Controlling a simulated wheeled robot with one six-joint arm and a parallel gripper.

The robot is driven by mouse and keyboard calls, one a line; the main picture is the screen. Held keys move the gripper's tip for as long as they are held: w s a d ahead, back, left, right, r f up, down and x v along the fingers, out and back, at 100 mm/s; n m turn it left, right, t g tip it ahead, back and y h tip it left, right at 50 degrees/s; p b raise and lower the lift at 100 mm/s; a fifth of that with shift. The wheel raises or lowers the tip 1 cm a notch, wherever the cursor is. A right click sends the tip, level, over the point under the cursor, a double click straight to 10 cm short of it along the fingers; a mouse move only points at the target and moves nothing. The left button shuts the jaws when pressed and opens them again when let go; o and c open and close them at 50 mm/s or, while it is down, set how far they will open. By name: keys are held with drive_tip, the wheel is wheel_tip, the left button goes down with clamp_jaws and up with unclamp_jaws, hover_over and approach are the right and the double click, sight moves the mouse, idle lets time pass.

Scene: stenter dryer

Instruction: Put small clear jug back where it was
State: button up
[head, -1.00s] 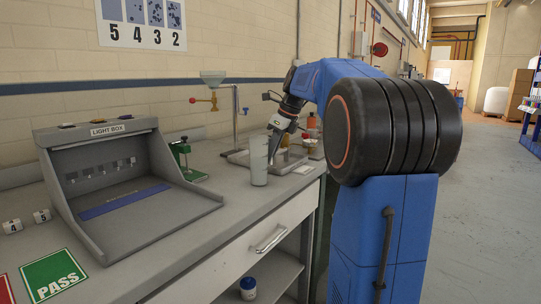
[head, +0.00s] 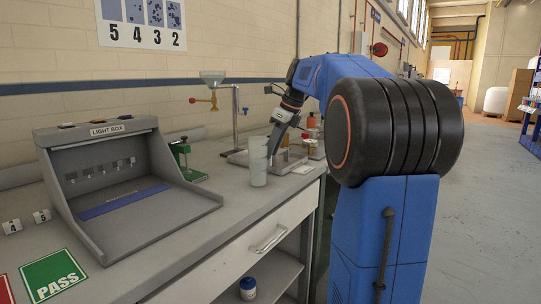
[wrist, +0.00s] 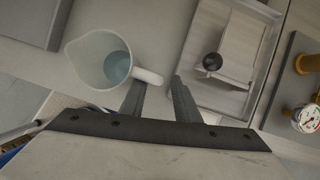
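The small clear jug (head: 258,163) stands upright on the grey bench, right of the light box, in the head view. In the wrist view the jug (wrist: 96,52) is seen from above, with something bluish at its bottom and its handle (wrist: 148,77) pointing toward my fingers. My gripper (wrist: 160,84) is open, its two dark fingers apart. The handle's end lies at the fingertips, nearer the left finger; I cannot tell whether they touch. In the head view my gripper (head: 271,152) is just right of the jug and partly overlaps it.
A shallow tray (wrist: 212,88) with a dark round knob lies right of the gripper. A light box (head: 110,180), a green device (head: 183,158) and a funnel stand (head: 235,115) are on the bench. A gauge (wrist: 305,118) shows at the far right. Bench before the jug is clear.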

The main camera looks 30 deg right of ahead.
drive_tip(key=v, duration=1)
drive_tip(key=shift+f, duration=0.1)
